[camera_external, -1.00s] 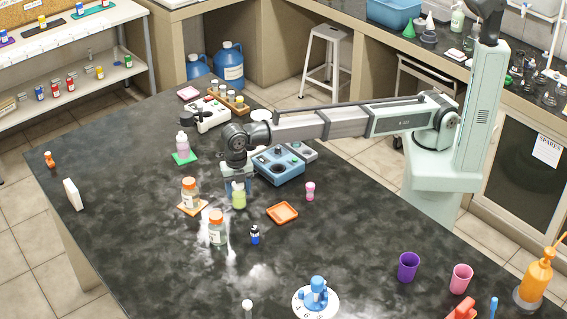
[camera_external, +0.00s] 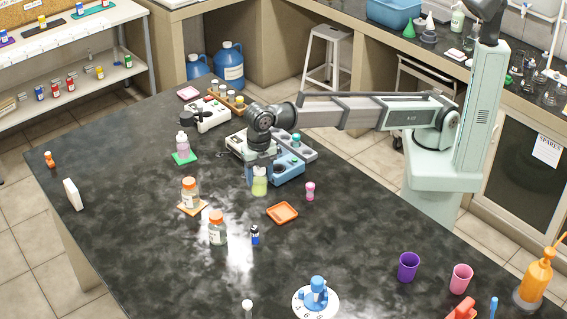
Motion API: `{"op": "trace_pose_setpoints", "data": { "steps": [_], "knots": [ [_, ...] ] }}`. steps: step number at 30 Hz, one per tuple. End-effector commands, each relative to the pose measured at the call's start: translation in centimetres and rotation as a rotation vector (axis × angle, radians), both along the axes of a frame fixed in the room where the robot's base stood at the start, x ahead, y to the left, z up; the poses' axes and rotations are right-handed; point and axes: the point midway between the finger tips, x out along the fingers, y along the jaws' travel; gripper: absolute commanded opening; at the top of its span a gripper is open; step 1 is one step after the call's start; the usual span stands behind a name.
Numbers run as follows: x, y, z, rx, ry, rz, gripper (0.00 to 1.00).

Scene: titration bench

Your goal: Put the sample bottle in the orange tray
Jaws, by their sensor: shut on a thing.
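The orange tray (camera_external: 282,213), small, square and low-rimmed, lies empty on the dark bench. My gripper (camera_external: 259,177) is shut on a small yellow-green bottle (camera_external: 259,187), which I take to be the sample bottle. The gripper points down, and its fingers hide the bottle's upper part. In the picture the bottle is to the upper left of the tray and apart from it. I cannot tell how high its base is above the bench.
A blue instrument (camera_external: 289,168) stands just behind my gripper. A pink bottle (camera_external: 310,191) is right of the tray, and a dark blue bottle (camera_external: 255,235) is in front. Two orange-capped jars (camera_external: 217,229) (camera_external: 190,192) stand to the left.

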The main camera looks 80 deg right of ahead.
Motion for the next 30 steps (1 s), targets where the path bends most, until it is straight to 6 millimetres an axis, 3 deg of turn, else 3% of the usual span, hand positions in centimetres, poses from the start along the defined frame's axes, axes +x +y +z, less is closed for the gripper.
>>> {"op": "trace_pose_setpoints", "data": {
  "steps": [1, 3, 7, 17, 25, 30],
  "knots": [
    [-2.5, -0.3, -0.1, 0.003, -0.003, 0.01, 0.15],
    [-4.4, -0.8, -0.2, 0.002, -0.002, 0.0, 0.15],
    [-6.4, -2.3, -0.6, -0.003, 0.007, -0.064, 0.15],
    [-6.6, -2.6, -1.5, -0.015, 0.022, -0.188, 0.15],
    [-6.7, -2.6, -5.5, -0.016, 0.024, -0.188, 0.15],
    [-6.6, -2.5, -7.0, -0.014, 0.022, -0.187, 0.15]
  ]
}}
